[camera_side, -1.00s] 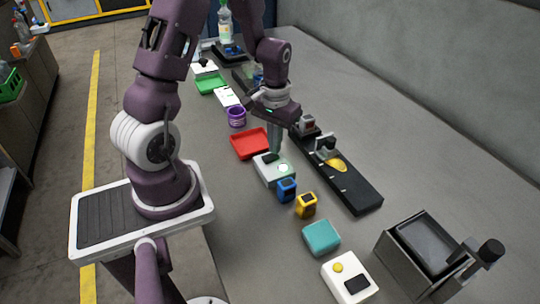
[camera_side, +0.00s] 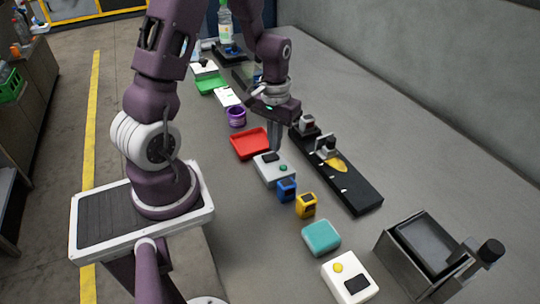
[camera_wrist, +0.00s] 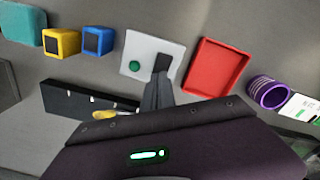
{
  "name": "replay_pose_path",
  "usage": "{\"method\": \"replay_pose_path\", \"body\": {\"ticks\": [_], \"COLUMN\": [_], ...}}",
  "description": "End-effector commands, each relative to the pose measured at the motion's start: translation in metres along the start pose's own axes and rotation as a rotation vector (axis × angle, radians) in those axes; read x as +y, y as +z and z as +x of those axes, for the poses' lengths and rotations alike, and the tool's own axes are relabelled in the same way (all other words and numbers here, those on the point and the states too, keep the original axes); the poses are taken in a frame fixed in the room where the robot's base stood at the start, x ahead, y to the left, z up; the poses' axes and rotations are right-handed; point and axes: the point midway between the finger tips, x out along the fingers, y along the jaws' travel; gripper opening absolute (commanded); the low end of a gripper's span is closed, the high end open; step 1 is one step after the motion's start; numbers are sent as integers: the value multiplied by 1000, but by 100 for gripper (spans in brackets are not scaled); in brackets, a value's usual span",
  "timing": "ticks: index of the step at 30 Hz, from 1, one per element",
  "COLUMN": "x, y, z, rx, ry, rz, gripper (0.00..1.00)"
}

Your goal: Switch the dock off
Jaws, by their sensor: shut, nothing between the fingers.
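A white box (camera_side: 268,175) with a green button (camera_side: 283,168) and a small black panel (camera_side: 270,157) sits on the table. It looks like the dock, though no label can be read. In the wrist view the white box (camera_wrist: 140,50) shows its round green button (camera_wrist: 134,66), dark and unlit. My gripper (camera_side: 275,149) is shut and empty, pointing down above the box's far edge. In the wrist view my gripper's fingertips (camera_wrist: 161,76) appear beside the black panel, clear of the button. The exact height of the fingertips is hard to tell.
A red tray (camera_side: 250,143) lies just beyond the box. Blue (camera_side: 287,190) and yellow (camera_side: 306,205) small devices stand on the near side. A black rail (camera_side: 355,190) runs to the right. A second white box (camera_side: 340,290) with a yellow button is nearer the camera.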

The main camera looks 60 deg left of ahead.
Motion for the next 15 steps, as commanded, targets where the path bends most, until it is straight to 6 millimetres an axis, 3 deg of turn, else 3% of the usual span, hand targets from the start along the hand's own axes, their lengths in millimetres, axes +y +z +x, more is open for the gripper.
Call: {"method": "replay_pose_path", "body": {"ticks": [15], "x": [0], "y": [0], "z": [-50], "rx": [2], "ry": [0], "rz": [0], "gripper": [0]}}
